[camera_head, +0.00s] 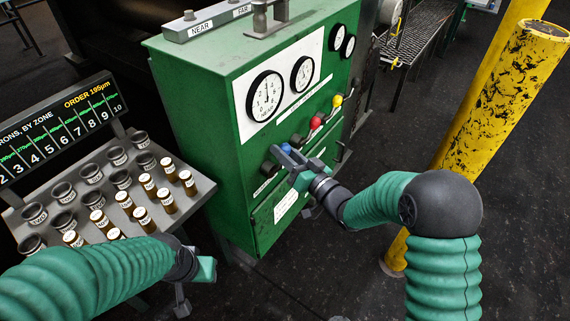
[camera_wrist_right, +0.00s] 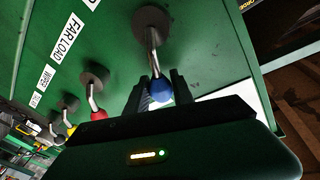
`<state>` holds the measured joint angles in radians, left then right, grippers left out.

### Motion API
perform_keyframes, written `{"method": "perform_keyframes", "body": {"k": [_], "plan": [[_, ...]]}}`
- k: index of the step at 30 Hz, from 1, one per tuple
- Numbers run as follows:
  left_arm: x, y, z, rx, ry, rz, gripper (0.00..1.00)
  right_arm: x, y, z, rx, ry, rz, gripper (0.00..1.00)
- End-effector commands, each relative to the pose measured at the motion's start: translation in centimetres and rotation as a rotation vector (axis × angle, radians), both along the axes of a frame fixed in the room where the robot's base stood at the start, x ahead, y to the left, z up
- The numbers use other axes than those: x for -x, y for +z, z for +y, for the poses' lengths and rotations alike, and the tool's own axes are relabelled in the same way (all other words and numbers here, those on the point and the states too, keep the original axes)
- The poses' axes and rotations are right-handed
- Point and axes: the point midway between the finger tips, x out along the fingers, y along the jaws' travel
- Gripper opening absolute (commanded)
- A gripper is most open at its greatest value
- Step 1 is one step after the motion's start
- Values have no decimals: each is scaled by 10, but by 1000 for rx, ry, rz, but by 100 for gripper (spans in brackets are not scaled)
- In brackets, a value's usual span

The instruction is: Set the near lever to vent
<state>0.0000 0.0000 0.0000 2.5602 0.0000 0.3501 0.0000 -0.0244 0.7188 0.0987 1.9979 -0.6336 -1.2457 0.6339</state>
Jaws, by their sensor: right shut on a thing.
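A green cabinet (camera_head: 200,110) carries a row of levers with coloured ball knobs. The lever nearest me has a blue knob (camera_head: 286,148); it also shows in the right wrist view (camera_wrist_right: 160,91), hanging from a dark round hub. A red-knobbed lever (camera_head: 316,122) and a yellow-knobbed lever (camera_head: 337,101) are farther along. My right gripper (camera_head: 281,160) is at the blue-knobbed lever, its fingers on either side and shut on it. The fingers partly hide the knob. My left gripper (camera_head: 195,284) hangs low beside the vial rack, away from the levers; its opening is unclear.
Two large dials (camera_head: 265,96) sit above the levers. A rack (camera_head: 205,187) of capped vials stands at left under a zone display (camera_head: 60,130). A yellow post (camera_head: 490,110) stands close to my right arm. Dark floor is open behind it.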

Motion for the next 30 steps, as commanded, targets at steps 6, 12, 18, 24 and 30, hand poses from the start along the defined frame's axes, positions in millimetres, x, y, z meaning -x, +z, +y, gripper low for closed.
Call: {"method": "perform_keyframes", "body": {"k": [6,12,18,24,30], "plan": [[0,-34,0,0,0,0,36,2,-3,8,116,5,-159,0],[0,-61,0,0,0,0,36,13,-2,16,229,6,-313,0],[0,-91,0,0,0,0,36,24,-4,24,342,7,-466,0],[0,-121,0,0,0,0,36,34,-7,31,453,6,-617,0],[0,-148,0,0,0,0,36,43,-11,38,550,8,-750,0]]}}
